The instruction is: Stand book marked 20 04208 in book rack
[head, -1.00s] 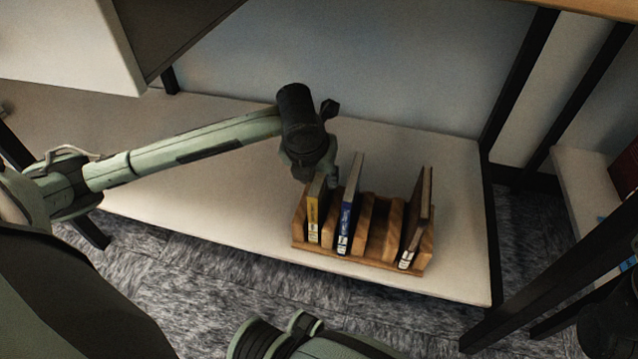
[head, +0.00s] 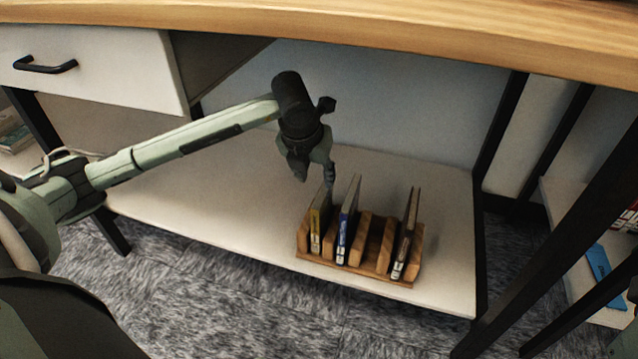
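The wooden book rack (head: 345,273) stands on the white shelf under the desk. It holds a book with a yellow spine label (head: 315,236), a book with a blue spine label (head: 342,238) and a dark brown book (head: 403,245) at its right end. All three stand roughly upright. The spine numbers are too small to read, so I cannot tell which is 20 04208. My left gripper (head: 315,178) is just above the top of the yellow-labelled book, fingers apart, with nothing visible held between them. My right gripper is not in view.
The wooden desk top (head: 400,38) and a white drawer with a black handle (head: 90,72) overhang the shelf (head: 210,205). Black desk legs stand at the right. A side shelf holds a blue item (head: 598,262). The shelf left of the rack is clear.

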